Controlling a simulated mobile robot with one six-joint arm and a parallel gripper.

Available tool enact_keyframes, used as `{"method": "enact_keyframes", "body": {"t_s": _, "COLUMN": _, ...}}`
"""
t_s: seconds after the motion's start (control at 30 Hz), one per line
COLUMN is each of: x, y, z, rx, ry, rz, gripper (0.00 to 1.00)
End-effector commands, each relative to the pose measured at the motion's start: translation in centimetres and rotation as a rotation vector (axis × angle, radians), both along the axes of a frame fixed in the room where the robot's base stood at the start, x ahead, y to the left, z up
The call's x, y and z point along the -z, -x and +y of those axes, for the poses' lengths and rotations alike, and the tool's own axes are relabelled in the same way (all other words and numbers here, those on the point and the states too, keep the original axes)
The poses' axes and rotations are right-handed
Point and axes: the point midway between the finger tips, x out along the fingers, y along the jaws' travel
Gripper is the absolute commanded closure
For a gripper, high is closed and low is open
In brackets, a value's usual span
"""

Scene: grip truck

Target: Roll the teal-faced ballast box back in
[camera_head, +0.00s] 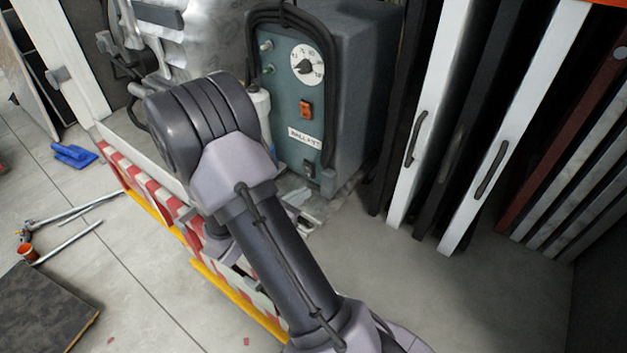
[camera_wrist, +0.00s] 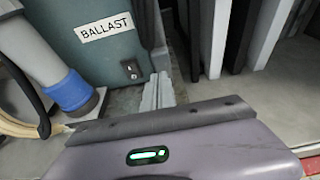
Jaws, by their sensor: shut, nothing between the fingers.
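The ballast box is a dark grey box with a teal face (camera_head: 296,100). The face carries a white dial, an orange switch, a small black switch low down and a label. In the wrist view its teal face (camera_wrist: 85,45) fills the upper left, and the label reads BALLAST. My gripper (camera_head: 303,200) is low in front of the box's lower edge, partly hidden by my arm. Its pale fingers (camera_wrist: 160,88) are together and empty in the wrist view. I cannot tell whether they touch the box.
Tall white and black panels (camera_head: 410,130) with handles stand right of the box. A black cable loops over the box's top. A red-and-white striped edge (camera_head: 145,185) runs along the left. A blue-ended hose (camera_wrist: 72,92) lies left of my gripper. Bare floor (camera_head: 380,280) lies right of my arm.

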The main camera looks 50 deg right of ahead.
Motion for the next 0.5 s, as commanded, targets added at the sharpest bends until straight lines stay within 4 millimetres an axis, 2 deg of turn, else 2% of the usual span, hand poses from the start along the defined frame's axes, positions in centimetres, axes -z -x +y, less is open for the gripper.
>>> {"method": "enact_keyframes", "body": {"t_s": 0.17, "x": 1.2, "y": -0.2, "z": -3.7, "rx": 0.004, "ry": 0.000, "rz": -0.001, "gripper": 1.00}}
{"method": "enact_keyframes", "body": {"t_s": 0.3, "x": 1.0, "y": -0.4, "z": -5.9, "rx": 0.004, "ry": 0.000, "rz": -0.002, "gripper": 1.00}}
{"method": "enact_keyframes", "body": {"t_s": 0.5, "x": 1.0, "y": -0.6, "z": -7.2, "rx": 0.002, "ry": 0.000, "rz": -0.003, "gripper": 1.00}}
